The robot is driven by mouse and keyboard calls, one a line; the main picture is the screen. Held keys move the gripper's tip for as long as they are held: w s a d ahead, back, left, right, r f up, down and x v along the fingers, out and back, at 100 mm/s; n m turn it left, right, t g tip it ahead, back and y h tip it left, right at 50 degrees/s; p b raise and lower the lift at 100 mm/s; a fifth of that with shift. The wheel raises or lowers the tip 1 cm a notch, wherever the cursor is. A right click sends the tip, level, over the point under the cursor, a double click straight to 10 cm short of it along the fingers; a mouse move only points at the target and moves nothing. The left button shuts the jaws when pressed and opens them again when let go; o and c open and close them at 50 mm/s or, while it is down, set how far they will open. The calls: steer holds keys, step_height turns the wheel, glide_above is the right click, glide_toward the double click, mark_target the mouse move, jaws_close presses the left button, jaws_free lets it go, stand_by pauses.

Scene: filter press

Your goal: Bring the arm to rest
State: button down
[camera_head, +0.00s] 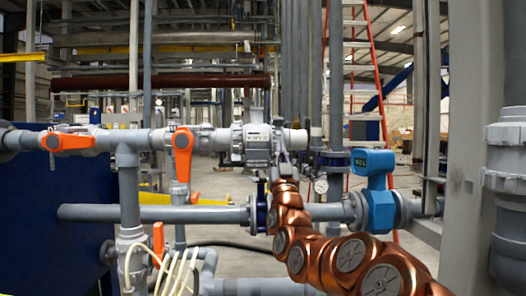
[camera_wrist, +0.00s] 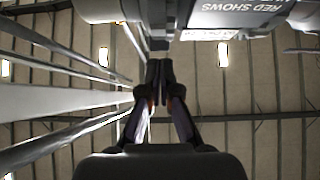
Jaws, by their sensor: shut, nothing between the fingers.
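My copper-coloured arm rises from the lower right of the head view and ends in my dark gripper (camera_head: 284,160). The gripper is raised beside the right end of a grey valve body (camera_head: 257,145) on the upper pipe. In the wrist view my gripper (camera_wrist: 157,68) points up toward the ceiling, its two fingers together with nothing between them. A grey pipe part with printed lettering (camera_wrist: 245,18) crosses the top of that view, close to the fingertips. I cannot tell whether they touch it.
Orange valve handles (camera_head: 182,154) sit on the upper pipe to the left. A lower grey pipe (camera_head: 160,213) runs behind my arm to a blue flow meter (camera_head: 374,163). A pressure gauge (camera_head: 320,185) is just right of my gripper. A grey column (camera_head: 470,150) stands at the right.

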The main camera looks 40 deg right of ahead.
steer(key=shift+w, duration=0.1)
steer(key=w+a+f+n+g+y, duration=0.25)
steer(key=w+a+f+y, duration=0.3)
steer(key=a+f, duration=0.3)
steer(key=w+a+f+n+g+y, duration=0.1)
steer(key=w+a+f+n+y, duration=0.3)
steer(key=a+f+y, duration=0.4)
steer(key=s+a+f+n+g+y, duration=0.15)
steer(key=s+a+f+g, duration=0.3)
steer(key=a+f, duration=0.45)
steer(key=s+a+f+g+y, duration=0.2)
steer(key=s+a+f+g, duration=0.2)
steer(key=s+a+f, duration=0.55)
steer(key=s+a+f+g, duration=0.1)
steer(key=s+f+g, duration=0.35)
steer(key=s, duration=0.45)
steer(key=s+a+f+g, duration=0.1)
steer(key=s+f+g, duration=0.35)
steer(key=s, duration=0.45)
steer(key=s+a+f+g, duration=0.1)
steer(key=s+f+g, duration=0.3)
steer(key=s, duration=0.6)
step_height(320, 180, up, 23)
steer(key=s+t+p, duration=0.1)
steer(key=p, duration=2.1)
steer(key=shift+s+f+m+t+h, duration=0.2)
steer(key=shift+s+m+t+h, duration=0.1)
steer(key=shift+h, duration=0.1)
steer(key=shift+d, duration=0.1)
